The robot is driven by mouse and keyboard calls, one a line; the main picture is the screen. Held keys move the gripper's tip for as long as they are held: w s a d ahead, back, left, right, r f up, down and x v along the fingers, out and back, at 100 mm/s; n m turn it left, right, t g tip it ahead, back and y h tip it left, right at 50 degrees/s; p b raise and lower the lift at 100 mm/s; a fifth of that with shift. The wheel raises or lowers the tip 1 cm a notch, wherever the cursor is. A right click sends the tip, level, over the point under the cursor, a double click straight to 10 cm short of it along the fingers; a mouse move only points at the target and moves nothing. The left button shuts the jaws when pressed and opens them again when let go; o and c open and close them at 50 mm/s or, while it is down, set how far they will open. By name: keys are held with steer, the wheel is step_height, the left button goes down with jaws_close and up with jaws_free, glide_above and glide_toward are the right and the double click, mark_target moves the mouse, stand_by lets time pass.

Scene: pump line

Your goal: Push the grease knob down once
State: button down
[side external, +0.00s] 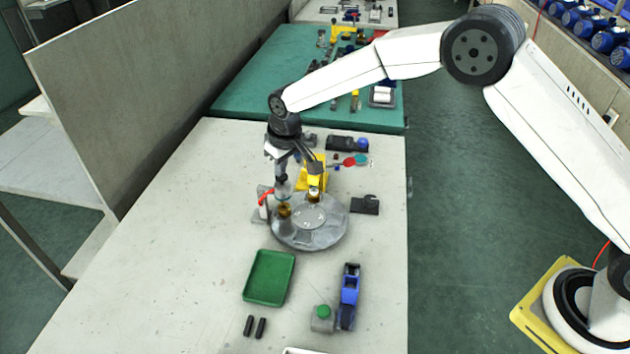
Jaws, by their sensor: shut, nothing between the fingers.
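A round grey turntable (323,236) sits on the pale bench and carries small brass-coloured parts, one at its left rim (284,210) and one at its back rim (314,196). A small station with a red lever (266,197) stands at the turntable's left edge. My gripper (281,180) is shut and empty, pointing down over the left rim. A greyish rounded piece (282,188) is just under the fingertips, above the left brass part. I cannot tell whether it is the grease knob or whether my fingers touch it.
A yellow fixture (318,176) stands close behind the turntable. A dark block (365,205) is to the right. In front are a green tray (248,294), two black pegs (255,327), a blue device (349,290) and a green button box (322,319). The left bench is clear up to a panel.

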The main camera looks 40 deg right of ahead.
steer(key=shift+r, duration=0.15)
steer(key=shift+r, duration=2.4)
steer(key=shift+s+d+r, duration=0.15)
steer(key=shift+s+d, duration=0.05)
steer(key=shift+d, duration=0.2)
steer(key=s+d+m, duration=0.1)
steer(key=s+d, duration=0.4)
steer(key=s, duration=0.4)
steer(key=s+d+m, duration=0.1)
steer(key=s+d, duration=0.5)
steer(key=s, duration=0.4)
steer(key=s+d+m, duration=0.1)
steer(key=s+d, duration=0.4)
steer(key=s, duration=0.4)
steer(key=shift+s+d+f+h, duration=0.25)
steer(key=shift+s+d+h, duration=0.05)
steer(key=shift+s+d, duration=0.1)
